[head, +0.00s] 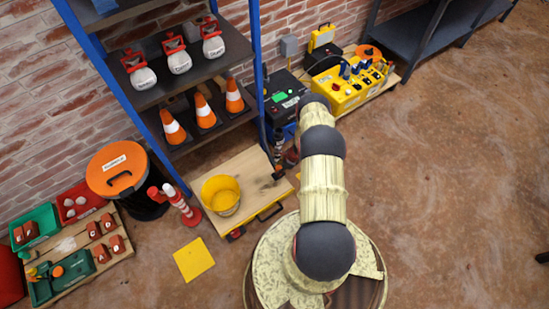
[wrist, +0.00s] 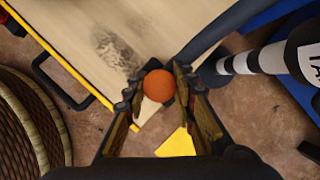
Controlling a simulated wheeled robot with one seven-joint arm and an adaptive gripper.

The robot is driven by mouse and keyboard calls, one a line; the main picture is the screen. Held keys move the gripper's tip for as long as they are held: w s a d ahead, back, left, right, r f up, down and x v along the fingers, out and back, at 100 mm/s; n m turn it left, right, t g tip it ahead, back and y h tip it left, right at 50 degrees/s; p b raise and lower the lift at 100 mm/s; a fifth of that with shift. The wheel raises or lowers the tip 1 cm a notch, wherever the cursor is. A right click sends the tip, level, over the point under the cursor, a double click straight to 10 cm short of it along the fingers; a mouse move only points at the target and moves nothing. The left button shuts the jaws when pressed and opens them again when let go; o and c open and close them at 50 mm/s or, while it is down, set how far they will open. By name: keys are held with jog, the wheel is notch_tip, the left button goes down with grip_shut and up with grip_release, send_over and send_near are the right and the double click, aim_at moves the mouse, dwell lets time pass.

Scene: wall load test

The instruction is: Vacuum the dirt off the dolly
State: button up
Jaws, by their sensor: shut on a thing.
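The dolly (head: 247,166) is a low wooden platform with a yellow edge and a black handle. In the wrist view, a dark smudge of dirt (wrist: 118,50) lies on the dolly's board (wrist: 75,25). My gripper (wrist: 160,90) is at the dolly's corner, its fingers closed around a round orange thing (wrist: 158,86). I cannot tell whether this is part of a vacuum; the rest of it is hidden. In the head view my arm hides most of the gripper.
A black-and-white striped post (wrist: 262,60) is close right of my gripper in the wrist view. A shelf (head: 180,75) with cones stands behind the dolly. An orange-lidded bin (head: 117,168) is at left. Floor at right is clear.

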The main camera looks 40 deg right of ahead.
jog(key=shift+s+a+r+p, duration=0.1)
jog(key=shift+r+p, duration=0.45)
jog(key=shift+r, duration=0.75)
jog(key=shift+s+r+p, duration=0.1)
jog(key=shift+r+p, duration=0.45)
jog(key=shift+r, duration=0.7)
